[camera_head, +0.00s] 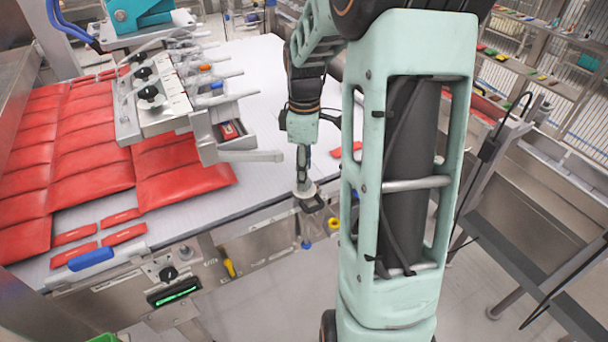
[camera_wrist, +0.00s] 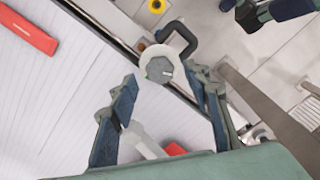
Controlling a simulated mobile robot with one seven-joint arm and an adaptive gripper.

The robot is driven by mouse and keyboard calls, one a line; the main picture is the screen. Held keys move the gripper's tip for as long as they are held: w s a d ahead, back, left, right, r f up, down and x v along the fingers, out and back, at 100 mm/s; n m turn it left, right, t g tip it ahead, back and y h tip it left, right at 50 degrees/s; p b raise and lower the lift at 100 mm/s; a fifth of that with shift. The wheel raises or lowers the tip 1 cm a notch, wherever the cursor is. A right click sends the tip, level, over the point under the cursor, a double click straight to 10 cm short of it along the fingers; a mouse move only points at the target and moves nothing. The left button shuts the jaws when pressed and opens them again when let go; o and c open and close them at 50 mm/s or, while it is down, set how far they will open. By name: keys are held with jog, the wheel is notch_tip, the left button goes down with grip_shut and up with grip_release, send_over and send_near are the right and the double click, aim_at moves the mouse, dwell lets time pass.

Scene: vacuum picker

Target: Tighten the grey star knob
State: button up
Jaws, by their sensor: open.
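In the wrist view, a grey faceted knob (camera_wrist: 160,69) sits on a pale round disc at the conveyor's edge, with a dark looped handle (camera_wrist: 180,36) beside it. My gripper (camera_wrist: 162,80) is open, its two fingers spread either side of and short of the knob. In the head view, my gripper (camera_head: 304,178) points down over the pale disc (camera_head: 306,192) at the front edge of the belt. The knob itself is mostly hidden there by my fingers. I cannot tell whether the fingers touch it.
The white belt (camera_head: 265,80) carries many red packs (camera_head: 90,170) on the left. The picker head (camera_head: 165,95) with black knobs and a horizontal rod (camera_head: 250,156) stands left of my gripper. Grey frames (camera_head: 520,200) stand at right.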

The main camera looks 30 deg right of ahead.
jog(key=shift+f, duration=1.05)
jog(key=shift+c, duration=0.2)
jog(key=c, duration=1.1)
